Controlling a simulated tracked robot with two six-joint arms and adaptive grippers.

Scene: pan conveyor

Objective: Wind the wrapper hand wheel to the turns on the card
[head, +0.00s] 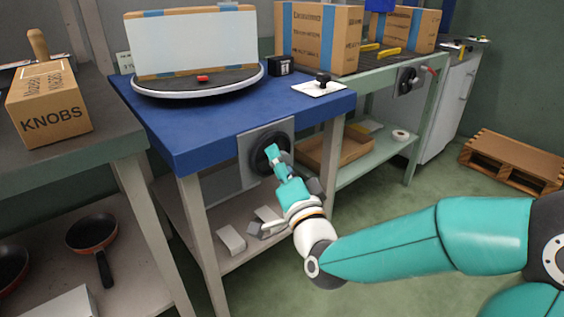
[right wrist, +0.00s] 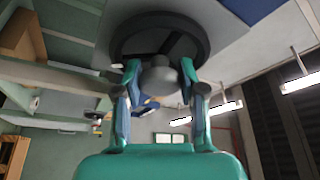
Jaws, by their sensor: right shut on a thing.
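The dark round hand wheel (head: 257,151) sits on a grey plate (head: 245,146) on the front of the blue wrapper table. My right gripper (head: 273,156) reaches it from the lower right and covers part of it. In the right wrist view, the wheel (right wrist: 125,42) is at the top, and the two fingers (right wrist: 160,70) are shut on its grey rounded handle knob (right wrist: 159,84). A small white card (head: 124,62) stands behind the turntable's left side; its writing is too small to read. My left gripper is not in view.
The blue table (head: 200,135) carries a turntable (head: 180,88) with a white-wrapped load, a small black box (head: 281,66) and a white plate with a black knob (head: 323,78). A KNOBS box (head: 50,105) stands at left. Pans lie below. A pallet (head: 512,160) is at right.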

